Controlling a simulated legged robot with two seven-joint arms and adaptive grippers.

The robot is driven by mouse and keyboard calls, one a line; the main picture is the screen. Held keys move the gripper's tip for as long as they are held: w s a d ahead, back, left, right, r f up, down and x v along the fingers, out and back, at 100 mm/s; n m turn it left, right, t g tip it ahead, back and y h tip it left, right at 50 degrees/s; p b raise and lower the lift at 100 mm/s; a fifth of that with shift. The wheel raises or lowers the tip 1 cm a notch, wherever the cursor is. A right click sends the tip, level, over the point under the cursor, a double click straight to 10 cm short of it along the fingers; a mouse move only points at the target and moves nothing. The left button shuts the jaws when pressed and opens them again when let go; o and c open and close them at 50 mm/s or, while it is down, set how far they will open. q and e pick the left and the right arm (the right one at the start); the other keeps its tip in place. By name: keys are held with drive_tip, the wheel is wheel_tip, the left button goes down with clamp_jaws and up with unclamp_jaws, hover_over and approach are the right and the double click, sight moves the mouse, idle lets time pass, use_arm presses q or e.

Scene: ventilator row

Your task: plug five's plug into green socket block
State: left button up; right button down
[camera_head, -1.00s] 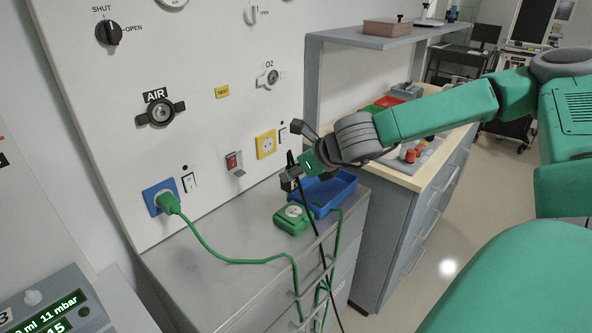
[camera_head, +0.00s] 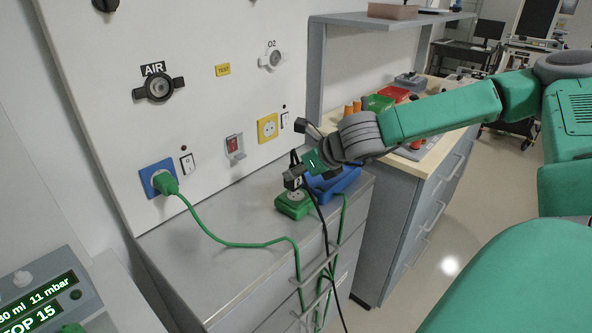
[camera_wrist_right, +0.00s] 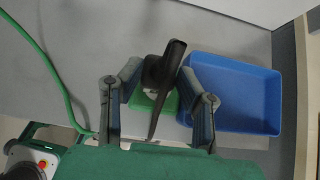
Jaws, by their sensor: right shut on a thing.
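My right gripper (camera_head: 303,170) is shut on a black plug (camera_head: 293,180) with a black cord, just above the green socket block (camera_head: 294,206). The block sits on the grey cabinet top, its pale round socket face partly hidden by the plug. In the right wrist view the black plug (camera_wrist_right: 160,72) is between the two fingers (camera_wrist_right: 158,92), and the green block (camera_wrist_right: 146,100) shows partly behind it. I cannot tell whether the plug touches the socket. My left gripper is not in view.
A blue tray (camera_head: 336,184) stands right beside the green block. A green plug (camera_head: 165,184) sits in the blue wall socket (camera_head: 147,169), its green cable crossing the cabinet top (camera_head: 215,262). A yellow wall socket (camera_head: 267,128) is above.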

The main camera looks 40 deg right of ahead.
sight(305, 195)
drive_tip(key=shift+d+f, duration=0.35)
drive_tip(key=shift+d, duration=0.4)
drive_tip(key=shift+d+f, duration=0.3)
drive_tip(key=shift+d, duration=0.45)
drive_tip(key=shift+s+a+r, duration=0.1)
drive_tip(key=shift+a+r, duration=0.05)
drive_tip(key=shift+a, duration=0.4)
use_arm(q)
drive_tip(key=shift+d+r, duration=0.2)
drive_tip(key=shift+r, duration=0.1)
use_arm(e)
drive_tip(key=shift+a, duration=0.1)
drive_tip(key=shift+d, duration=0.45)
drive_tip(key=shift+a, duration=0.4)
drive_tip(key=shift+a+r, duration=0.1)
drive_tip(key=shift+a, duration=0.25)
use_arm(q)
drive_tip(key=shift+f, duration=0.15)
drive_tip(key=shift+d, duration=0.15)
use_arm(e)
drive_tip(key=shift+d, duration=0.15)
